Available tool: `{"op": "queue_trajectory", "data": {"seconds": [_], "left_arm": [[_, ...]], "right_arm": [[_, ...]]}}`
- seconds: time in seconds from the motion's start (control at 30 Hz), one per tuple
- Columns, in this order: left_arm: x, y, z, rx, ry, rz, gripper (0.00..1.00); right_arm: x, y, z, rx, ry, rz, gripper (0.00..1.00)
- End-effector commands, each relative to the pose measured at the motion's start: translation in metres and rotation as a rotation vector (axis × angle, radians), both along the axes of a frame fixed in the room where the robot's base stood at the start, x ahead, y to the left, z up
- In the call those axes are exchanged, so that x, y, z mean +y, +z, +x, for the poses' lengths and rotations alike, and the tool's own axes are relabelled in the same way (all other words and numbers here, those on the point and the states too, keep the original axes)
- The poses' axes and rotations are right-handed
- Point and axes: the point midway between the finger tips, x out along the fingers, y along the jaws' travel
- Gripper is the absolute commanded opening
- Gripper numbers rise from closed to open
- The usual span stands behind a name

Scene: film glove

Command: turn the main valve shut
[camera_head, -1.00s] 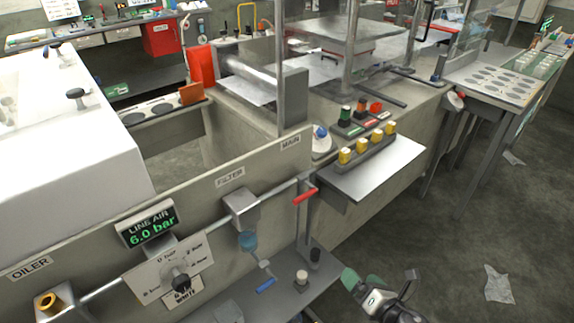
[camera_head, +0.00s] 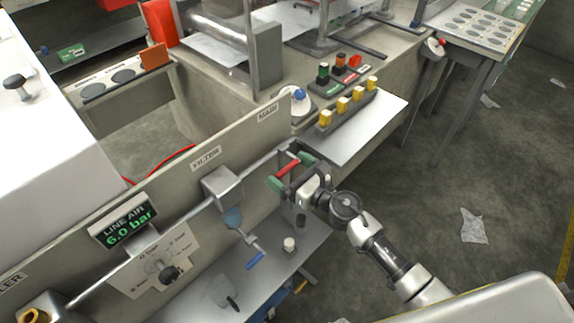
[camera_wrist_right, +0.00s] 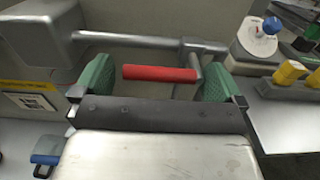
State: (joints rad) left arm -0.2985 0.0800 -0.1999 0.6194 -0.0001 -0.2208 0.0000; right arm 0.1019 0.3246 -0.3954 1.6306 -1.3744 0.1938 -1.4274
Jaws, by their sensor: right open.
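The main valve's red lever handle (camera_head: 288,168) sits on the pipe below the MAIN label (camera_head: 267,113). In the right wrist view the red handle (camera_wrist_right: 160,73) lies level, joined at its right end to a grey stem. My right gripper (camera_head: 290,173) is open at the handle, its green fingertips on either side. In the wrist view the green pads (camera_wrist_right: 160,80) stand wide apart at the two ends of the handle, with gaps visible. The gripper's body hides part of the valve in the head view. My left gripper is not in view.
The pipe runs left to the filter (camera_head: 222,186), with a blue-handled drain (camera_head: 255,260) below. The air display (camera_head: 124,222) reads 6.0 bar. A ledge with yellow pieces (camera_head: 345,103) stands right of the valve. A small knob (camera_head: 289,244) stands on the lower shelf.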

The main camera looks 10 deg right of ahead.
Motion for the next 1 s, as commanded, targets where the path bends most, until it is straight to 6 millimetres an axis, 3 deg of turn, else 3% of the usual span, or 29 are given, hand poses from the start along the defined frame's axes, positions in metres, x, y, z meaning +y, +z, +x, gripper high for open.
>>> {"op": "queue_trajectory", "data": {"seconds": [0.1,0.4,0.73,1.0], "left_arm": [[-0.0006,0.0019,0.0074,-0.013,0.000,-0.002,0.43],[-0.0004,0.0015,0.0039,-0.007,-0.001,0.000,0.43],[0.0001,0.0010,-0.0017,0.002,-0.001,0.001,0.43],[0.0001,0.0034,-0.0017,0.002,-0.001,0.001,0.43]], "right_arm": [[0.0048,0.0001,0.0068,0.001,0.001,0.001,1.00],[0.0061,-0.0001,0.0086,0.001,0.001,0.001,1.00],[0.0060,-0.0003,0.0083,0.001,0.001,0.000,0.51],[0.0061,0.0014,0.0081,0.016,0.002,0.023,0.50]]}}
